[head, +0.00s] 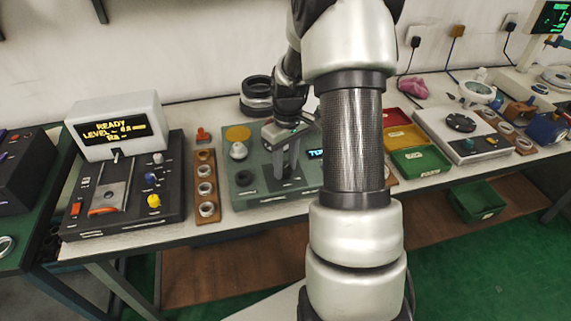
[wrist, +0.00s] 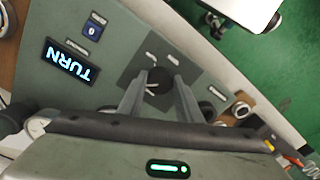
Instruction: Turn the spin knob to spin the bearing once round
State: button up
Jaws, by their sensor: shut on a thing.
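The spin knob (wrist: 158,81) is a round black knob on a dark square plate of the green test station (head: 262,197). It carries a white pointer mark. My gripper (wrist: 158,88) points down at the plate, its two grey fingers on either side of the knob and shut on it. I cannot make out which bearing is mounted.
A wooden rack (head: 206,187) with several rings stands left of the station, beside a dark machine (head: 122,195) whose screen reads READY. Red and green trays (head: 420,160) and a white unit (head: 462,137) are to the right. A blue button (wrist: 95,25) is near the display.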

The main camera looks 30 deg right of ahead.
aim_at(286, 171)
jog(key=m, duration=0.7)
jog(key=shift+a+r, duration=0.1)
jog(key=shift+a, duration=0.05)
jog(key=m, duration=0.4)
jog(key=shift+t+p, duration=0.3)
jog(key=shift+p, duration=0.1)
jog(key=shift+a+m+p, duration=0.1)
jog(key=shift+m+p, duration=0.2)
jog(key=shift+m, duration=1.3)
jog(key=o, duration=1)
jog(key=shift+o, duration=0.2)
notch_tip(286, 171, up, 17)
jog(key=p, duration=0.2)
jog(key=shift+s+d+r, duration=0.2)
jog(key=shift+s, duration=0.15)
